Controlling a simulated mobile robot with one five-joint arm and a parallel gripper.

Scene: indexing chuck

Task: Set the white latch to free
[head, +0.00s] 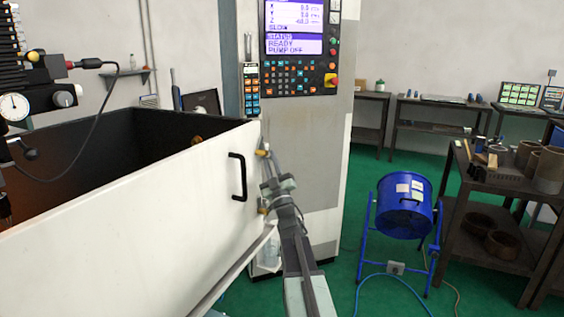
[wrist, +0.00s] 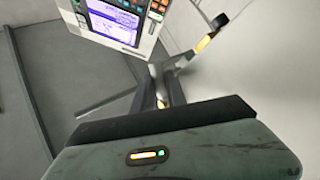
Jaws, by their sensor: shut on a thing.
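My gripper (head: 266,168) is at the right end of the white panel (head: 130,210), just right of the black handle (head: 237,177). In the wrist view my gripper (wrist: 165,84) shows dark fingers beyond its grey-green body. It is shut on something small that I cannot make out. I cannot pick out the white latch in either view. It may be hidden by my gripper or lost against the pale panel, so its position cannot be read.
The control cabinet (head: 298,130) with its lit screen (head: 294,24) stands close behind my gripper. A blue drum on a stand (head: 405,205) and a dark workbench (head: 490,200) are to the right. Green floor (head: 345,262) is open between the cabinet and drum.

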